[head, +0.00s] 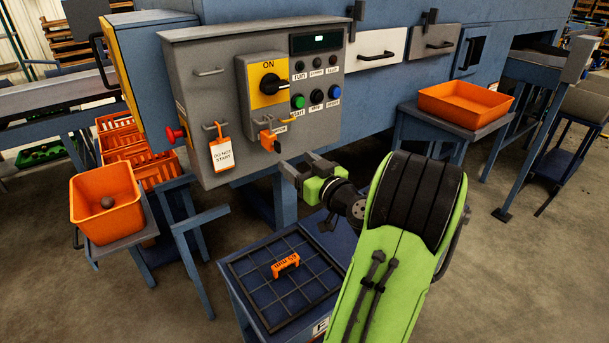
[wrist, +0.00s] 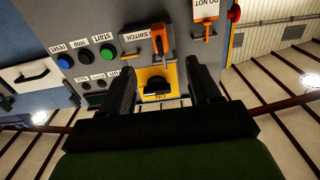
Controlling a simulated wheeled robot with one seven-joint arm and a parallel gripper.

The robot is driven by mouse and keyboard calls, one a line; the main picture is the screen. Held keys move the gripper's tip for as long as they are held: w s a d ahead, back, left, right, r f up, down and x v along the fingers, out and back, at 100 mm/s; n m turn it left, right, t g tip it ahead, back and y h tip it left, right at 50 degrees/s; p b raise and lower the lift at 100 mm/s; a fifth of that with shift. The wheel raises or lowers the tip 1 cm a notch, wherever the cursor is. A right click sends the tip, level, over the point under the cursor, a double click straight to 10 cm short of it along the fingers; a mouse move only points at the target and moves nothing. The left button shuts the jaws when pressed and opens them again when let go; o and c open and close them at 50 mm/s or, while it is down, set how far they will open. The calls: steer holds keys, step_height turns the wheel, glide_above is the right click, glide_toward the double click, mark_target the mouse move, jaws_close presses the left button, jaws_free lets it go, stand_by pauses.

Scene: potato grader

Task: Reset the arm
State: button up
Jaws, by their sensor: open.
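My green and black gripper (head: 299,168) is in front of the lower right part of the grey control panel (head: 210,80), apart from it as far as I can tell. Its jaws are open and nothing shows between them. In the wrist view, which looks upside down, the two black fingers (wrist: 163,82) stand either side of the yellow ON switch plate (wrist: 170,78) in the background. My arm reaches in from the lower right, bent at the elbow, over the floor beside the blue stand.
On the panel are a rotary switch (head: 268,84) at ON, an orange padlock-like piece (head: 267,139) and a hanging orange tag (head: 222,154). Below, a gridded blue stand (head: 245,270) holds an orange piece (head: 286,265). Orange bins (head: 90,215) (head: 440,108) stand at left and right.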

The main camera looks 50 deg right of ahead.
steer(key=shift+v, duration=1)
steer(key=w+a+n+g+y+p, duration=0.2)
steer(key=w+a+n+g+y, duration=0.15)
steer(key=a, duration=0.95)
steer(key=w+a+n+g+y+p, duration=0.2)
steer(key=a+n+g+y+p, duration=0.15)
steer(key=a, duration=1.05)
steer(key=s+a+r+m+g+p, duration=0.1)
steer(key=s+a+r+g, duration=0.1)
steer(key=s, duration=0.6)
steer(key=s+a+r+m+g+h+p, duration=0.1)
steer(key=s+a, duration=0.3)
steer(key=s, duration=0.5)
steer(key=shift+r+m+g+p, duration=0.4)
steer(key=shift+m+g+p, duration=0.3)
steer(key=shift+g+p, duration=0.1)
